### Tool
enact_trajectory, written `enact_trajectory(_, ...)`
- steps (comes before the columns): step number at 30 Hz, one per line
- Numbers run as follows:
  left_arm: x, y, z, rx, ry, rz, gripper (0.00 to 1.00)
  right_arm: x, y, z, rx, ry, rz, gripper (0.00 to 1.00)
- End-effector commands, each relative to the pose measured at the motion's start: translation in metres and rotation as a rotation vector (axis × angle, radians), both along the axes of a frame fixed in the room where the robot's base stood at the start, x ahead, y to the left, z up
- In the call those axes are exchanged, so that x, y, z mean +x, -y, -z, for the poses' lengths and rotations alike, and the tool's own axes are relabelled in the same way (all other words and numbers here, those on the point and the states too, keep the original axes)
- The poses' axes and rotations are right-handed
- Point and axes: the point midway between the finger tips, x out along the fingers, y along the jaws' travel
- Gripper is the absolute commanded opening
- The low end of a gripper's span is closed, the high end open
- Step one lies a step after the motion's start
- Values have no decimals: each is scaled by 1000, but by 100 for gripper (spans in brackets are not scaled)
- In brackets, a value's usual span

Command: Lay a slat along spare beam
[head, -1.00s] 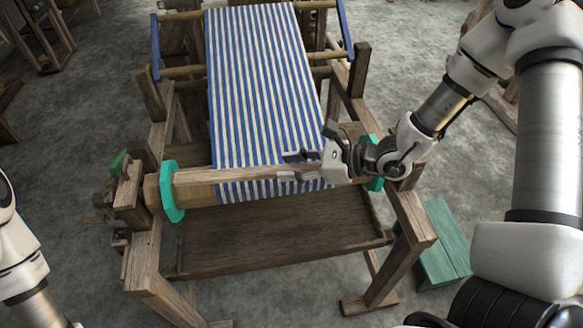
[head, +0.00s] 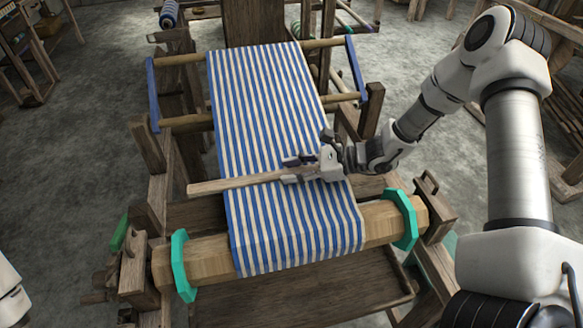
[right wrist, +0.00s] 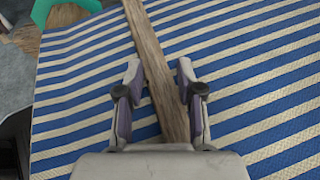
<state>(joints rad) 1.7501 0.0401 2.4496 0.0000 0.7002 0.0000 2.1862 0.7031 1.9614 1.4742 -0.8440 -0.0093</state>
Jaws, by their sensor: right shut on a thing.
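My right gripper (head: 291,170) is shut on a narrow wooden slat (head: 230,184), holding it by its right part above the striped cloth. The slat points left, and its free end reaches past the cloth's left edge. In the right wrist view the slat (right wrist: 152,62) runs between the two fingers (right wrist: 158,85). A thick wooden beam (head: 207,261) with teal end plates lies across the loom's front, nearer than the slat and apart from it. I cannot tell whether this is the spare beam. My left gripper is out of view.
Blue-and-white striped cloth (head: 268,105) runs down the loom and over the front beam. Teal end plates (head: 404,219) stand up at both beam ends. Wooden loom posts (head: 147,148) rise at the sides. Grey floor (head: 75,130) is open at left.

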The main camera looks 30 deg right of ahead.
Motion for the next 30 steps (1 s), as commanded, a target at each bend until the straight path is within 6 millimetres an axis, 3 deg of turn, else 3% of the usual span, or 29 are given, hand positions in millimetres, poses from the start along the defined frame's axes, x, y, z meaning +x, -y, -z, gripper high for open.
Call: enact_trajectory(30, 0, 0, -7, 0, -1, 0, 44, -87, -22, 32, 3, -1, 2, 0)
